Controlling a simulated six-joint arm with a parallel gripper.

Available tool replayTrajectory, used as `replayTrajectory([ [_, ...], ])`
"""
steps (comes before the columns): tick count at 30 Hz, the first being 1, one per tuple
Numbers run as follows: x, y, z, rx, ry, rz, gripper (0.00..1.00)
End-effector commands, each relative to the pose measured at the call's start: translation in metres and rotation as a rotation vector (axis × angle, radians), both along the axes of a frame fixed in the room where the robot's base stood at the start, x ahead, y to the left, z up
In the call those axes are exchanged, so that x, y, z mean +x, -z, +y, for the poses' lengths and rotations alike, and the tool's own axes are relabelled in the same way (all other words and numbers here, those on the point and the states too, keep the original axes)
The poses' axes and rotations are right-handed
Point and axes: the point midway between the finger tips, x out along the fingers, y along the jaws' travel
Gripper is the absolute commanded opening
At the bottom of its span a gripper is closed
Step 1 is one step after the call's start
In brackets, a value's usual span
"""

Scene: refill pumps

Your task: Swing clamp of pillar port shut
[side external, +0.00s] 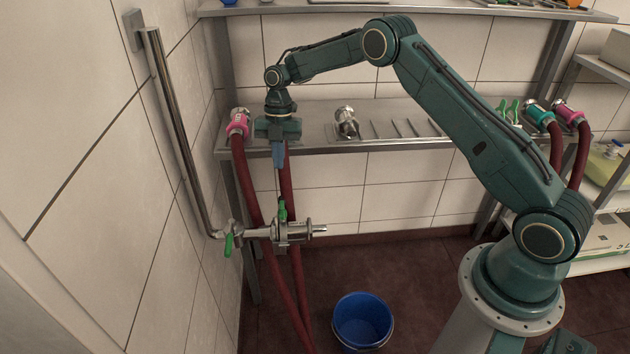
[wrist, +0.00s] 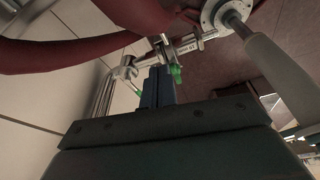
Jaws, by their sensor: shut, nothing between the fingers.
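The pillar port (side external: 262,233) is a steel fitting at the lower end of the wall pipe, projecting to the right. Its clamp (side external: 293,232) sits around the fitting, with an upright green handle (side external: 282,211). I cannot tell whether the clamp is open or shut. In the wrist view, the port (wrist: 187,48) shows beyond my fingers, with a green handle (wrist: 176,74) beside the fingertips. My gripper (side external: 279,168) points down above the clamp, its blue fingers shut and empty. Its fingers (wrist: 159,72) are together in the wrist view. Contact with the handle cannot be told.
Another green handle (side external: 228,245) hangs left of the clamp. A dark red hose with a pink-collared end (side external: 238,122) hangs from the shelf, close by my gripper. A loose-looking metal fitting (side external: 346,122) is on the shelf (side external: 390,108). A blue bucket (side external: 362,320) stands on the floor.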

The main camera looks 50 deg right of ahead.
Motion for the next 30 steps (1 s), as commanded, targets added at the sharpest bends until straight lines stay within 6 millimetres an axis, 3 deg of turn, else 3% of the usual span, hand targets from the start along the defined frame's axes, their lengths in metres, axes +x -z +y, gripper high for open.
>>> replayTrajectory([
  [6,0.005,-0.037,-0.009,-0.001,0.001,-0.003,0.00],
  [12,0.007,-0.052,-0.012,0.002,0.001,0.001,0.00],
  [30,0.006,-0.068,-0.013,-0.004,0.020,0.000,0.00],
])
